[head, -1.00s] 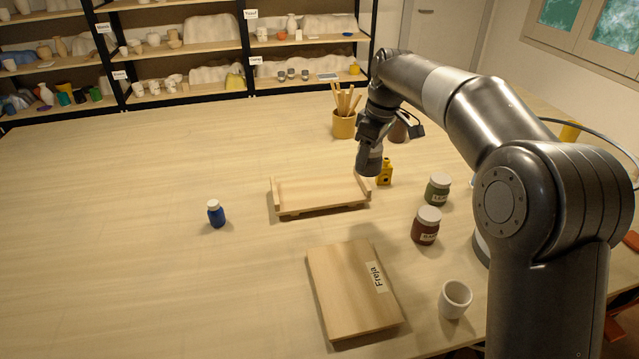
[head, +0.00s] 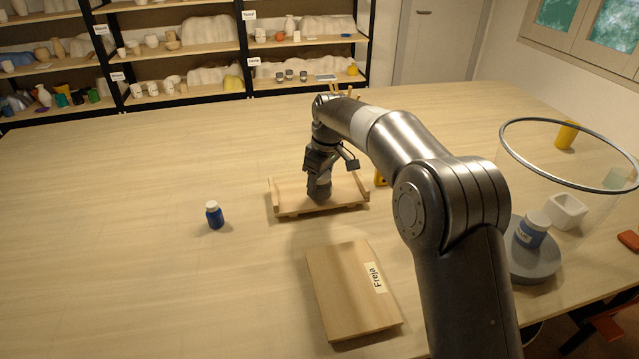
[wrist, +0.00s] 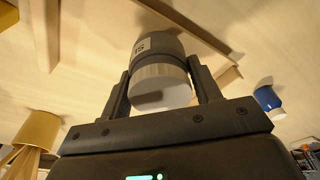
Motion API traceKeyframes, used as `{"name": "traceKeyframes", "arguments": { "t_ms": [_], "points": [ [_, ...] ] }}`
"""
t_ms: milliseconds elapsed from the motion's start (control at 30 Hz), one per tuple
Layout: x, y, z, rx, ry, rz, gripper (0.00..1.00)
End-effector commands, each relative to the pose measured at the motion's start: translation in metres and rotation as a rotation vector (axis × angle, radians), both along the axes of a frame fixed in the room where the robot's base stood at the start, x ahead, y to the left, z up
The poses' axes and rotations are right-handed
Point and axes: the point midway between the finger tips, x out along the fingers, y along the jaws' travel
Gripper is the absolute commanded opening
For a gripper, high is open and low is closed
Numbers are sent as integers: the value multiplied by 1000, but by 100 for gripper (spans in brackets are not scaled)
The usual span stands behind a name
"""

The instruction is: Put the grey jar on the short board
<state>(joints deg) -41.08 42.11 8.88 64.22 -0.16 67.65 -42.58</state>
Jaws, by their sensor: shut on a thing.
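The grey jar (wrist: 160,50), dark grey with a pale lid and a white label, is held between the two fingers of my gripper (wrist: 160,80) in the wrist view. In the head view my gripper (head: 320,180) is over the wooden board with raised end rails (head: 290,207), with the jar (head: 319,193) at its lower end. I cannot tell whether the jar touches that board. A second, flat board labelled Freja (head: 345,300) lies nearer and is bare. I cannot tell for certain which board is the short one.
A blue bottle (head: 215,215) stands left of the railed board. A yellow bottle (head: 380,178) is partly hidden behind my arm. The table's left side is clear.

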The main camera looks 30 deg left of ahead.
Motion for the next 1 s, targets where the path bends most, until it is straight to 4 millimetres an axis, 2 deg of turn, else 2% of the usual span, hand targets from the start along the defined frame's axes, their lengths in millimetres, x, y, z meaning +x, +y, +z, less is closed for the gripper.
{"name": "traceKeyframes", "arguments": {
  "t_ms": [100, 433, 467, 500, 700, 1000],
  "points": [
    [0, 0, -11, 1, 0, 0, 28],
    [0, 0, -14, 0, 0, 0, 28],
    [0, 0, -15, 0, 1, 0, 59],
    [0, 0, -15, 0, 1, 0, 62],
    [0, 0, -14, 0, 1, 0, 79],
    [0, 0, -11, 1, 0, 1, 79]
  ]
}}
